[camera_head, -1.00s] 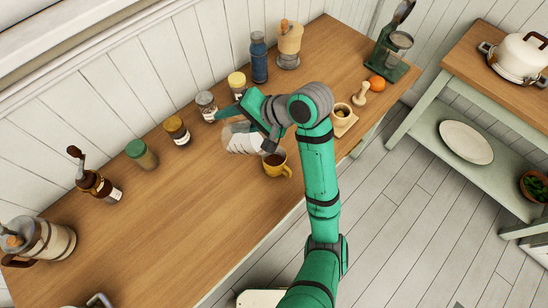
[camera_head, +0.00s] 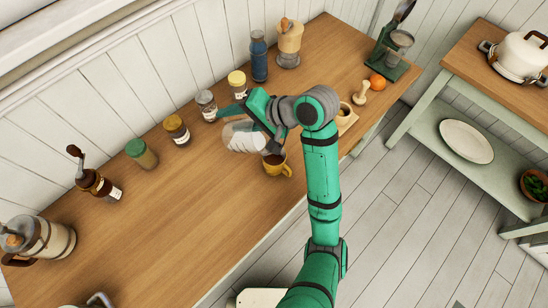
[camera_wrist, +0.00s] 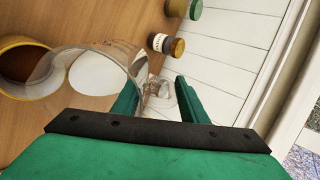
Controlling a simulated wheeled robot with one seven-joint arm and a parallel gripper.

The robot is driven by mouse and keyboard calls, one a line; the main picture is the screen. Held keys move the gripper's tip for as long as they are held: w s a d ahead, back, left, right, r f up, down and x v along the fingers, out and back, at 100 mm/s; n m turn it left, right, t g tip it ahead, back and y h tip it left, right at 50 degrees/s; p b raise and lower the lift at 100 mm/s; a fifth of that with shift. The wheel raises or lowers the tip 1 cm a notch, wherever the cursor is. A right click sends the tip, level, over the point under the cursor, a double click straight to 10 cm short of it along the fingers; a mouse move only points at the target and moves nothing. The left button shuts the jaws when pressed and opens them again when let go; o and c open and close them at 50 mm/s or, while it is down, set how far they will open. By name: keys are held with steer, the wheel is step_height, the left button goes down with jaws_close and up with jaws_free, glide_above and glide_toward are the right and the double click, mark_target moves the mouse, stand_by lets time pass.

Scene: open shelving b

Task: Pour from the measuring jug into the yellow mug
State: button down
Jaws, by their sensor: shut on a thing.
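The clear measuring jug (camera_head: 240,136) is in my gripper (camera_head: 256,108), tilted on its side with its mouth end toward the yellow mug (camera_head: 277,165). White contents show inside the jug in the wrist view (camera_wrist: 95,75). The yellow mug stands upright on the counter with dark brown contents; it also shows at the left edge of the wrist view (camera_wrist: 8,95), partly behind the jug's rim. My gripper's fingers in the wrist view (camera_wrist: 158,95) are closed around the jug's handle area. No stream is clearly visible.
Jars with yellow (camera_head: 237,82), grey (camera_head: 206,104), amber (camera_head: 177,130) and green (camera_head: 141,153) parts line the wall behind, with a blue bottle (camera_head: 259,56). The counter's left middle is clear.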

steer(key=shift+s+a, duration=0.15)
steer(key=shift+a, duration=0.3)
steer(key=shift+d+r, duration=0.1)
steer(key=shift+d, duration=0.3)
steer(key=shift+d+y+p, duration=0.1)
steer(key=shift+y+p, duration=0.3)
steer(key=shift+p, duration=0.2)
steer(key=shift+d+t, duration=0.2)
steer(key=shift+t, duration=0.1)
steer(key=shift+p, duration=0.3)
steer(key=shift+s, duration=0.1)
